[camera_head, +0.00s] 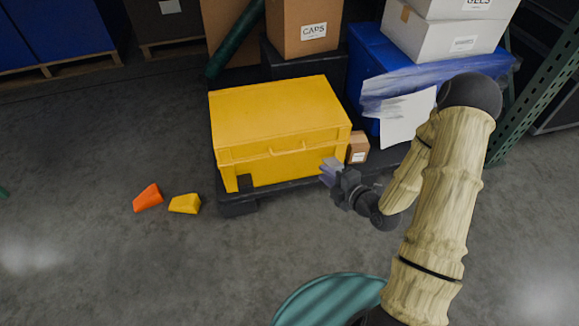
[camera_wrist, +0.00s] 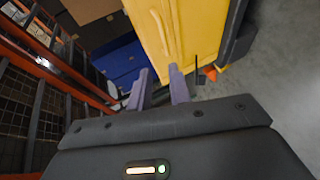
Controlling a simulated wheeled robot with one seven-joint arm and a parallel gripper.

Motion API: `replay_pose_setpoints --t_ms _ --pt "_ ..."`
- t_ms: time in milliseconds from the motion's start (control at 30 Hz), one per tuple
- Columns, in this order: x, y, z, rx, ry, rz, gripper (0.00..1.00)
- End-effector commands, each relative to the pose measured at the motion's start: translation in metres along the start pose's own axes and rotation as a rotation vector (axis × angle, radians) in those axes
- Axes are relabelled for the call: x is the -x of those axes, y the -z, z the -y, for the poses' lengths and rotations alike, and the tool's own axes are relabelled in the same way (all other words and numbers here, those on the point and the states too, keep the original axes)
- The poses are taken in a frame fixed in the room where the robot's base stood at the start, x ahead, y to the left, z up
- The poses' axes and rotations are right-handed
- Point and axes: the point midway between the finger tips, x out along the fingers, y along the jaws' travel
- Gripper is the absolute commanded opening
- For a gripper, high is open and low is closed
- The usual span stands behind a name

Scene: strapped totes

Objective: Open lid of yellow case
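The yellow case (camera_head: 265,115) sits on a low black pallet (camera_head: 238,207), its lid closed. A yellow handle (camera_head: 288,150) shows on its front, and a dark piece (camera_head: 245,183) is at the lower left of the front. My gripper (camera_head: 330,170) is in front of the case's right front corner, below the lid edge. In the wrist view, the gripper's two purple fingers (camera_wrist: 160,76) are apart with nothing seen between them. The case (camera_wrist: 190,30) fills the upper middle there, just beyond the fingers. I cannot tell whether they touch it.
A small brown box (camera_head: 358,147) stands at the case's right. Behind are a CAPS carton (camera_head: 305,25) and a blue tote (camera_head: 372,45) with white boxes (camera_head: 440,40) on it. An orange wedge (camera_head: 148,197) and a yellow wedge (camera_head: 185,204) lie on the floor at left. Front-left floor is clear.

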Motion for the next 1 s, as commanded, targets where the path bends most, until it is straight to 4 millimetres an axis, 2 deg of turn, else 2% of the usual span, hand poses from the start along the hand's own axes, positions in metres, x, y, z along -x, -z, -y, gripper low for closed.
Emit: replay_pose_setpoints --t_ms 33,100,667,833,1000 --pt "-0.005 -0.002 0.021 0.015 -0.028 -0.005 0.2" --pt "-0.007 -0.001 0.026 0.037 -0.064 -0.008 0.2" --pt "-0.011 0.0 0.026 0.063 -0.099 -0.012 0.2" --pt "-0.03 0.0 0.026 0.065 -0.1 -0.014 0.2" --pt "-0.06 0.001 0.024 0.065 -0.101 -0.014 0.2"
